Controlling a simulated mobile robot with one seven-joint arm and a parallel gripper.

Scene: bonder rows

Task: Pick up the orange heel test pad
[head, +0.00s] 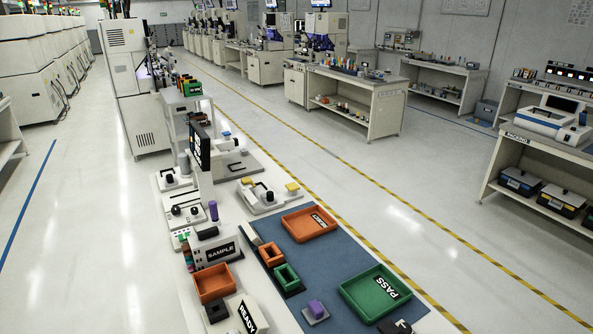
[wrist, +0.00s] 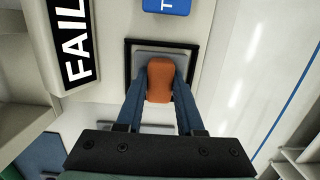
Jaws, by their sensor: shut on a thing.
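The orange heel test pad (wrist: 160,85) shows in the wrist view as a rounded orange block. My gripper (wrist: 160,66) has its two dark blue fingers on either side of the pad, shut on it. The pad is over a grey plate (wrist: 183,60) inside a black square frame (wrist: 129,62). I cannot tell whether the pad touches the plate. I cannot make out my gripper or this pad in the head view.
A FAIL sign (wrist: 74,40) stands left of the frame and a blue label (wrist: 167,5) above it. In the head view, the bench holds a green PASS tray (head: 352,300), an orange tray (head: 300,228), a purple pad (head: 316,308) and a SAMPLE box (head: 222,247). Open floor lies beside it.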

